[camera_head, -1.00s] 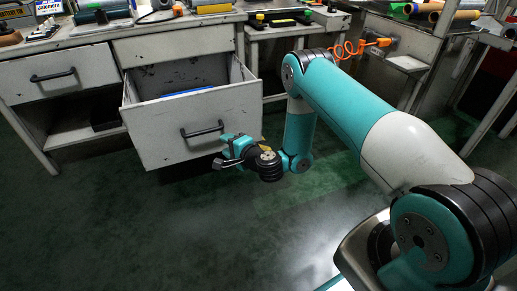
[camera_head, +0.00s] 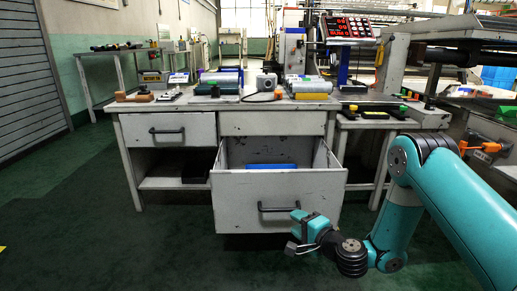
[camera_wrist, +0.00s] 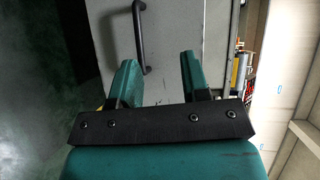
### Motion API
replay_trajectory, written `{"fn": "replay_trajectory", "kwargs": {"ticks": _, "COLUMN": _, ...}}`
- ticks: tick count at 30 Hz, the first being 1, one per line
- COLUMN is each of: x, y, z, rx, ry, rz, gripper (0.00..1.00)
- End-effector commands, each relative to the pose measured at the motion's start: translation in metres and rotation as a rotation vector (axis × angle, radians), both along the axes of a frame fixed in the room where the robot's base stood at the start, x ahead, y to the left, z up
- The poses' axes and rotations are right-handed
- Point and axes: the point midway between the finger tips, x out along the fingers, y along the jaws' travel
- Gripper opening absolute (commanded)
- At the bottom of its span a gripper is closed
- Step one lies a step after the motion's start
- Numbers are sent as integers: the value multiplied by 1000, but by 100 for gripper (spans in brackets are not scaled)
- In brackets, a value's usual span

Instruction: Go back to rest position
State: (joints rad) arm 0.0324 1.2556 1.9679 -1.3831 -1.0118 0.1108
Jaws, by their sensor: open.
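My gripper (camera_head: 296,240) is in front of the open lower drawer (camera_head: 240,203), low and to the right of its middle. In the wrist view my gripper (camera_wrist: 157,75) shows two teal fingers standing apart with nothing between them. The drawer's dark handle (camera_wrist: 139,38) is beyond the fingertips, in line with the left finger. The same handle (camera_head: 279,208) shows just above the gripper in the head view; whether they touch cannot be told, but the fingers are not around it.
A blue item (camera_head: 271,166) lies in the open drawer. The workbench (camera_head: 273,122) carries rolls, tools and a grey device. A shut upper drawer (camera_head: 175,129) is at left. An orange coiled tool (camera_head: 484,150) hangs at right. The green floor (camera_head: 130,245) is free in front and left.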

Motion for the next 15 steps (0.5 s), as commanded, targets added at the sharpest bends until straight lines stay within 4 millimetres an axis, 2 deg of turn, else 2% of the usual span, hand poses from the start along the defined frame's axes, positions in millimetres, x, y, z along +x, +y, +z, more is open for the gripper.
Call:
{"fn": "replay_trajectory", "kwargs": {"ticks": 1, "x": -2, "y": 17, "z": 37, "rx": -37, "ry": -40, "rz": 88, "gripper": 42}}
{"fn": "replay_trajectory", "kwargs": {"ticks": 4, "x": -21, "y": 52, "z": 96, "rx": -145, "ry": -102, "rz": 301, "gripper": 42}}
{"fn": "replay_trajectory", "kwargs": {"ticks": 6, "x": -43, "y": 71, "z": 132, "rx": -235, "ry": -136, "rz": 448, "gripper": 42}}
{"fn": "replay_trajectory", "kwargs": {"ticks": 10, "x": -93, "y": 94, "z": 187, "rx": -414, "ry": -174, "rz": 695, "gripper": 42}}
{"fn": "replay_trajectory", "kwargs": {"ticks": 15, "x": -168, "y": 93, "z": 240, "rx": -668, "ry": -174, "rz": 963, "gripper": 42}}
